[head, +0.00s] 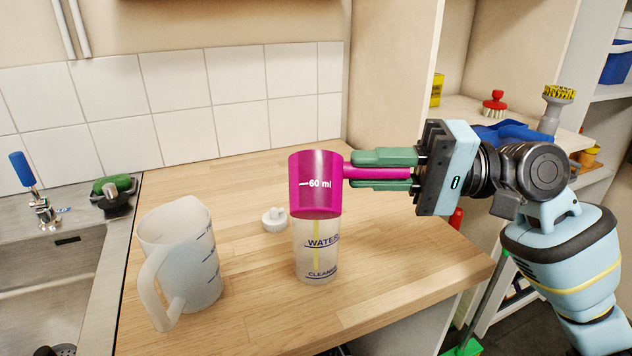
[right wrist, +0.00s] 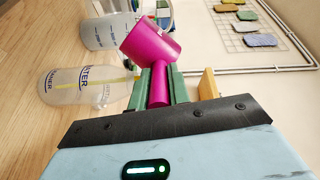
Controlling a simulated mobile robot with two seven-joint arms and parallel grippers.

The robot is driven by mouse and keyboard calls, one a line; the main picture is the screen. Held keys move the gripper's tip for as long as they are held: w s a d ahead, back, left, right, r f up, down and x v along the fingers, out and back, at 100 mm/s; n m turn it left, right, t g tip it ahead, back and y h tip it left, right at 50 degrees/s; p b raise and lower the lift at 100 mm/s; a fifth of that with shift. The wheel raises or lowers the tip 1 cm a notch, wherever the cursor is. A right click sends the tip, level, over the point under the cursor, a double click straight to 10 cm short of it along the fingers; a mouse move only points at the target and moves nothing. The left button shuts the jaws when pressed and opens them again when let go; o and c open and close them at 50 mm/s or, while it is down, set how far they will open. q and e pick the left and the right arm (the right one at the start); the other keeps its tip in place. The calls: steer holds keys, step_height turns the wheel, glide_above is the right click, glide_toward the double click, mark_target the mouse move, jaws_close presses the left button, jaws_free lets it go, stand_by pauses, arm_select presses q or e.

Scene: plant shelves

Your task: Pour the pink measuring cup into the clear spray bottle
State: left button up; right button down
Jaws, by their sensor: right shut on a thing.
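The pink measuring cup (head: 315,186), marked 60 ml, is upright in the head view and hides the top of the clear spray bottle. It also shows in the right wrist view (right wrist: 150,42). My right gripper (head: 382,171) is shut on the cup's handle (head: 400,173), coming in from the right. The clear spray bottle (head: 316,262) stands on the counter with WATER and CLEANER marks. In the right wrist view the bottle (right wrist: 75,87) appears left of the cup, apart from it. The cup's contents are hidden. My left gripper is not in view.
A clear measuring jug (head: 190,262) stands left of the bottle on the wooden counter (head: 245,320). A small white cap (head: 274,219) lies behind the bottle. A metal sink (head: 45,260) is at the left. Shelves with brushes and a blue item (head: 515,133) are at the right.

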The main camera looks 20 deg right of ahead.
steer(key=shift+w+r+m, duration=0.1)
steer(key=shift+r+m, duration=0.2)
steer(key=shift+m, duration=0.9)
steer(key=shift+w+r+m, duration=0.1)
steer(key=shift+r+m, duration=0.15)
steer(key=shift+m, duration=0.95)
stand_by(0.8)
steer(key=shift+w+d+f+m, duration=0.15)
steer(key=shift+f+m, duration=0.1)
steer(key=shift+m, duration=0.15)
steer(key=shift+s+r+n, duration=0.2)
steer(key=shift+s+n, duration=0.05)
steer(key=shift+n, duration=0.35)
steer(key=n, duration=0.3)
steer(key=shift+s+f, duration=0.1)
steer(key=shift+f, duration=0.25)
